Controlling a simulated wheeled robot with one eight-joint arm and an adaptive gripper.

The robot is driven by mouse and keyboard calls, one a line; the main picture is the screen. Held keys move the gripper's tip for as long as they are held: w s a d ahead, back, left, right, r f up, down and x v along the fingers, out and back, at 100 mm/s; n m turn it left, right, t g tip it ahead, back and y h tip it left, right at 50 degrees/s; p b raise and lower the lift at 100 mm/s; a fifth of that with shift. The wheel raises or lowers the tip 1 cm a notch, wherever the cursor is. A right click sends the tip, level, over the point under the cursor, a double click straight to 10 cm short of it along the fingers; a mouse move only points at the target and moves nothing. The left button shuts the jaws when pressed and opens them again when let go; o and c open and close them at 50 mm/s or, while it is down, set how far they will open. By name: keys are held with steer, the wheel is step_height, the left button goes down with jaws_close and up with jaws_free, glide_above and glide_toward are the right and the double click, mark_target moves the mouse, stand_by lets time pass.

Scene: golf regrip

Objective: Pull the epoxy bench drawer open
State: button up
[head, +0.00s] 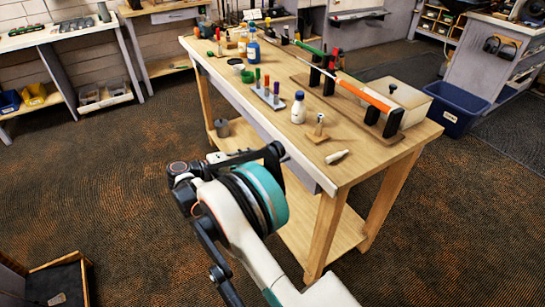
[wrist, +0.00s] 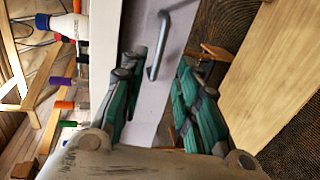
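The epoxy bench drawer has a pale grey front (head: 246,112) along the left side of the wooden workbench (head: 215,48). It looks closed, though part of it is hidden behind my arm. In the wrist view, the pale front (wrist: 118,28) fills the upper middle, with a grey bar handle (wrist: 161,42) standing out from it. My gripper (wrist: 160,68) is open, with its green-padded fingers apart. The handle lies ahead of the fingertips, roughly between them; no contact is clear. In the head view, my gripper (head: 272,153) is beside the bench's left side, near the front corner.
A blue bin (head: 455,108) stands behind.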

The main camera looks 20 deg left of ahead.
mark_target(273, 153)
steer(key=b+x, duration=0.2)
steer(key=x, duration=0.7)
steer(key=shift+d+b, duration=0.2)
steer(key=shift+b, duration=0.1)
jaws_close()
